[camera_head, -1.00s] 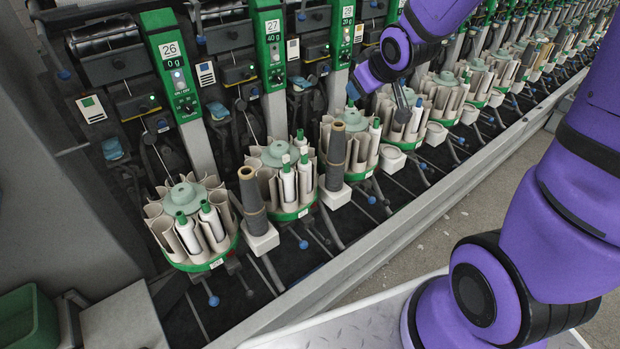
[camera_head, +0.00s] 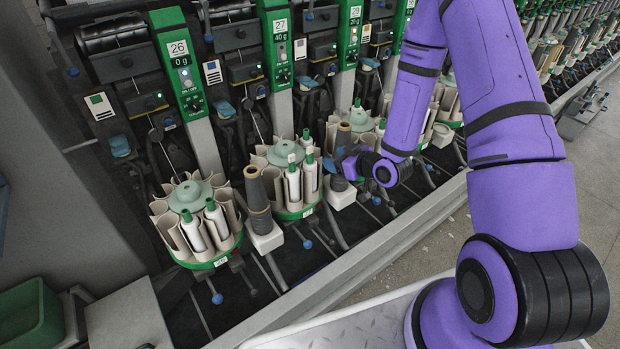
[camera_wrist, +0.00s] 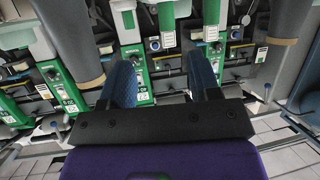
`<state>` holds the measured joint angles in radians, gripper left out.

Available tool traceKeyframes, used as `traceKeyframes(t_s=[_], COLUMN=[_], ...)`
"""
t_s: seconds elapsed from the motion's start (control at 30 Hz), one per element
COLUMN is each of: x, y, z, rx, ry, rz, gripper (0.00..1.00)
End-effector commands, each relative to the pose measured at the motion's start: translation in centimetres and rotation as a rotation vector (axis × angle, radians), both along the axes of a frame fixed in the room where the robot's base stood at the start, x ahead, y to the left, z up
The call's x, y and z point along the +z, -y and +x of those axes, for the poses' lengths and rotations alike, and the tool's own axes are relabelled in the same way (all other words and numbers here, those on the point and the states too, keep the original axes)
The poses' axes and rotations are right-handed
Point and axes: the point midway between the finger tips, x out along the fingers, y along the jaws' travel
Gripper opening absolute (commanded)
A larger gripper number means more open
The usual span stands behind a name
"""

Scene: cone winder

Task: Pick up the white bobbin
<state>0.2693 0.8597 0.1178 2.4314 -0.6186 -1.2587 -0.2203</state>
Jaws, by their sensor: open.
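Several white bobbins with green tips stand in the beige pockets of the round magazines. Two are at the front of the left magazine (camera_head: 183,258), a left bobbin (camera_head: 193,232) and a right bobbin (camera_head: 216,220). Others, including one white bobbin (camera_head: 293,183), stand in the middle magazine (camera_head: 292,214). The pictures do not single out one. My gripper (camera_head: 345,165) is by the third unit, right of the middle magazine, partly hidden by my wrist. In the wrist view my gripper (camera_wrist: 160,75) is open, with nothing visible between its blue fingers.
A dark yarn cone (camera_head: 256,194) stands on a white block between the left and middle magazines. Another cone (camera_head: 342,140) is close to my gripper. Green panels (camera_head: 178,62) rise behind. A metal rail (camera_head: 330,285) runs along the front. A green bin (camera_head: 30,318) is at lower left.

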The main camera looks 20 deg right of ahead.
Motion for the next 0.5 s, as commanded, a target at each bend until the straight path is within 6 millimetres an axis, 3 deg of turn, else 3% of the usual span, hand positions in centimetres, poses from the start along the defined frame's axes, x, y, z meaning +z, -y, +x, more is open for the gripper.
traceKeyframes(t_s=[0.1, 0.27, 0.5], x=[-1.5, -2.2, -3.1], y=[-0.3, -0.6, -2.1], z=[-0.7, -0.8, 1.8], rx=[0.003, 0.004, 0.005], ry=[0.022, 0.041, 0.045], rz=[0.048, 0.078, 0.08], gripper=[0.57, 0.57, 0.57])
